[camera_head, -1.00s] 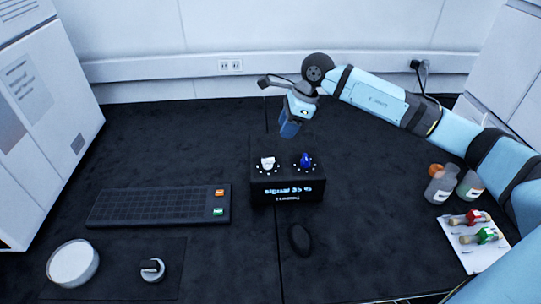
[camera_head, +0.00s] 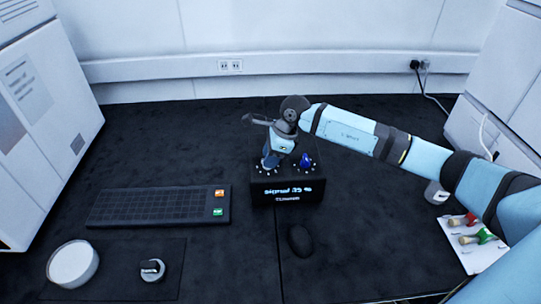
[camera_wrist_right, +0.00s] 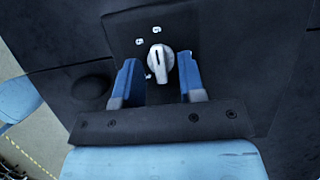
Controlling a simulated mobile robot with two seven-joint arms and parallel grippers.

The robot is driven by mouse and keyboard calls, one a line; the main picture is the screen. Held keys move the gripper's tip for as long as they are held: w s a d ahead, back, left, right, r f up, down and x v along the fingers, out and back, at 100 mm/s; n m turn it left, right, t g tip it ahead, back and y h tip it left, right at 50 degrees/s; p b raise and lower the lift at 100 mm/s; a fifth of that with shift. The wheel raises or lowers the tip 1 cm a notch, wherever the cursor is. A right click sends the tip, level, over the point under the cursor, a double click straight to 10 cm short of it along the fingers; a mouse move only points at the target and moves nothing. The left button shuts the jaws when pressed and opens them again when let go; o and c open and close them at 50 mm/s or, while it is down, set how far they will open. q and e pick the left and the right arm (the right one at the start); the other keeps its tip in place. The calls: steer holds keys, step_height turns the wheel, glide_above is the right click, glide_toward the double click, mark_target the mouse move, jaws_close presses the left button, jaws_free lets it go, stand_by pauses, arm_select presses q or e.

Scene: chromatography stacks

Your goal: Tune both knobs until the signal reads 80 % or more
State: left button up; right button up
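The black signal box (camera_head: 288,191) stands mid-table; its display appears to read about 35 %. The blue knob (camera_head: 306,161) on its right top is uncovered. The white knob on its left top is hidden behind my right gripper (camera_head: 271,160) in the head view. In the right wrist view the white knob (camera_wrist_right: 160,63) lies between the blue fingertips of my right gripper (camera_wrist_right: 160,76), with a gap on each side. That gripper is open and points down over the knob. My left gripper is not in view.
A round white dish (camera_head: 73,264) and a small dark-and-white item (camera_head: 152,269) are front left. A bottle (camera_head: 436,192) and a white card (camera_head: 467,249) with vials are at right, near my arm.

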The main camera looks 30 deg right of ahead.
jaws_close()
steer(key=shift+f+n+b, duration=0.1)
steer(key=shift+n+b, duration=0.3)
steer(key=shift+b, duration=0.05)
steer(key=n+b, duration=0.1)
steer(key=n+g+b, duration=0.1)
steer(key=shift+w+n+b, duration=0.2)
steer(key=shift+n+b, duration=0.1)
steer(key=shift+b, duration=0.05)
steer(key=n+g+b, duration=0.1)
steer(key=n+b, duration=0.1)
steer(key=shift+n+y, duration=0.3)
steer(key=shift+w+n+g+b, duration=0.15)
steer(key=shift+n+g+b, duration=0.45)
steer(key=shift+n+b, duration=0.4)
steer(key=shift+n, duration=0.5)
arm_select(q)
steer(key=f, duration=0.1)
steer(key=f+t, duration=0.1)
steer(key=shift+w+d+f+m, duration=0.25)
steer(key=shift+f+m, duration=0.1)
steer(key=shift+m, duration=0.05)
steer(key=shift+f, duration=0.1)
